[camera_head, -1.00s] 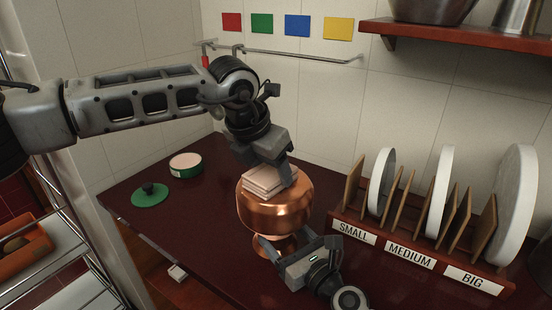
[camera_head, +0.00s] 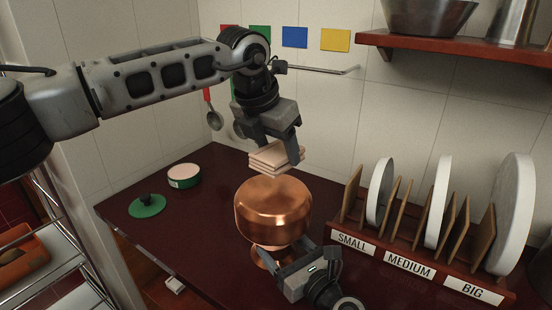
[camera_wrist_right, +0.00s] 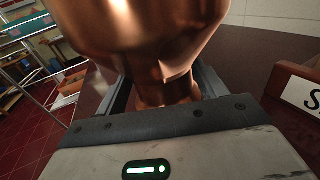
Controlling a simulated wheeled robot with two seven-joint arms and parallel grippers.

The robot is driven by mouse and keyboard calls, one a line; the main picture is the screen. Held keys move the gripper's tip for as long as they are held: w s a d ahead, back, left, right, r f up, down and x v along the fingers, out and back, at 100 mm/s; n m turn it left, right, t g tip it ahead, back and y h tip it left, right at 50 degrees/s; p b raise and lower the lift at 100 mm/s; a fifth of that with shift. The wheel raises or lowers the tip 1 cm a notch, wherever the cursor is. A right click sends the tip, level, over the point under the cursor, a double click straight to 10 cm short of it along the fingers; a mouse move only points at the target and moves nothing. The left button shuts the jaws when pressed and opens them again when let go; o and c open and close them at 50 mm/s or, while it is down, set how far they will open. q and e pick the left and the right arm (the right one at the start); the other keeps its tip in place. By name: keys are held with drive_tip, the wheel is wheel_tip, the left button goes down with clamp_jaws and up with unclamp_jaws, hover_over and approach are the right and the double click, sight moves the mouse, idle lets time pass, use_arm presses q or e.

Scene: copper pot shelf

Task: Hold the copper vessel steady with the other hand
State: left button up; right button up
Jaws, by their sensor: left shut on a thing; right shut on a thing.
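The copper vessel (camera_head: 272,212) stands upright on the dark counter, wide body above a narrower stem and foot. My right gripper (camera_head: 277,260) is shut on its stem from the front. In the right wrist view the jaws sit either side of the copper stem (camera_wrist_right: 165,92). My left gripper (camera_head: 277,148) is shut on a folded pale cloth (camera_head: 268,160) and holds it just above the vessel's top. The gap between cloth and vessel looks small. The far side of the vessel is hidden.
A rack (camera_head: 410,266) labelled SMALL, MEDIUM and BIG holds white discs at the right. A green lid (camera_head: 147,206) and a small green-sided tin (camera_head: 184,176) lie on the counter (camera_head: 200,225) at the left. A red shelf (camera_head: 450,45) with metal vessels hangs at upper right.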

use_arm(q)
drive_tip(key=shift+r, duration=1.4)
use_arm(e)
drive_tip(key=shift+r, duration=0.2)
drive_tip(key=o, duration=1.7)
drive_tip(key=shift+f, duration=0.1)
